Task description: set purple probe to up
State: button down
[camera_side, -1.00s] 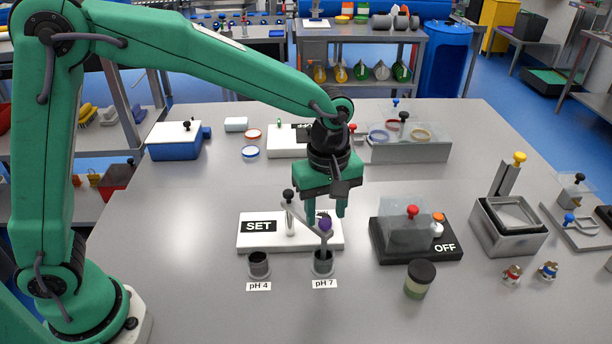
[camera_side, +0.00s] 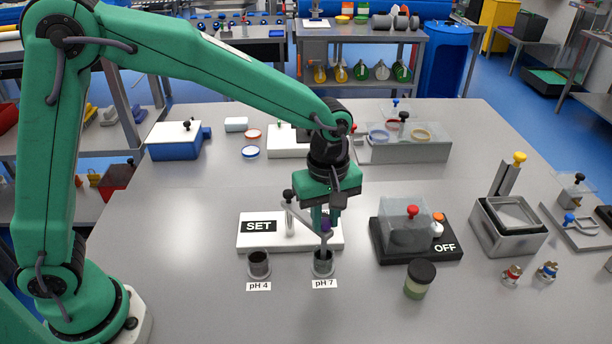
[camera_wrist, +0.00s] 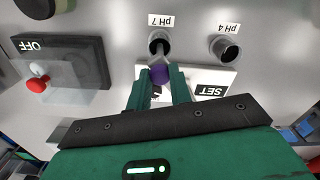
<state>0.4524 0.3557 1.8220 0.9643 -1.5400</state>
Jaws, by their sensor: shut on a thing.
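The purple probe (camera_side: 326,222) stands upright at the end of a grey swing arm (camera_side: 302,213), with its lower end at the mouth of the pH 7 cup (camera_side: 323,264). The swing arm joins a post with a black knob (camera_side: 288,195) on the white SET base (camera_side: 258,240). My gripper (camera_side: 327,217) points down and is shut on the probe's purple top. In the wrist view the purple top (camera_wrist: 159,74) sits between my two green fingers. The fingers hide part of the probe in the side view.
The pH 4 cup (camera_side: 259,264) stands left of the pH 7 cup. A black OFF base with a clear cover (camera_side: 402,222) is close on the right, and a dark-lidded jar (camera_side: 420,279) stands in front of it. The table's front left is clear.

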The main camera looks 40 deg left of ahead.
jog(key=shift+r, duration=1.95)
jog(key=c, duration=1.3)
grip_release()
jog(key=shift+o, duration=0.2)
notch_tip(320, 180, up, 8)
jog(key=shift+a, duration=0.1)
